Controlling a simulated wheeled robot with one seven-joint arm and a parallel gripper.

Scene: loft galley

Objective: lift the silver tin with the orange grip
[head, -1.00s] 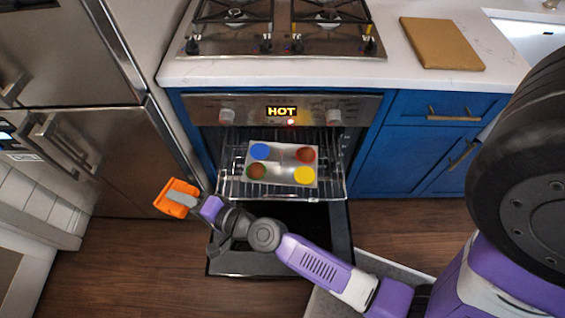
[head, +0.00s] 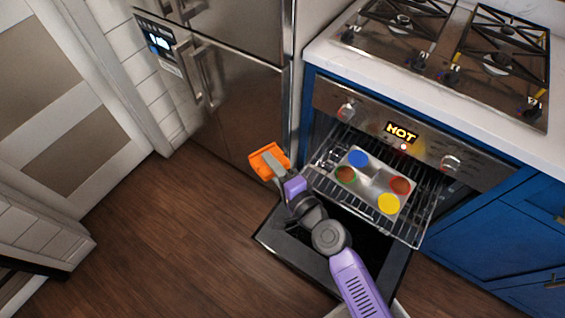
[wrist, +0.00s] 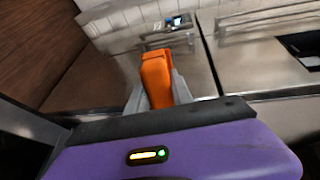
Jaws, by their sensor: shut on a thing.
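The silver tin (head: 371,184) lies on the pulled-out oven rack in the head view. It carries blue, red, yellow and green-rimmed brown rounds. The orange grip (head: 268,159) is held in my gripper (head: 275,166), left of the rack and apart from the tin. In the wrist view the orange grip (wrist: 157,75) stands out between the two grey fingers of my gripper (wrist: 158,95), which are shut on it. The tin is not seen in the wrist view.
The oven rack (head: 407,228) sticks out above the lowered oven door (head: 275,238). The oven display (head: 401,133) reads HOT. A steel fridge (head: 238,100) stands close behind my gripper. Wooden floor (head: 170,235) is open to the left.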

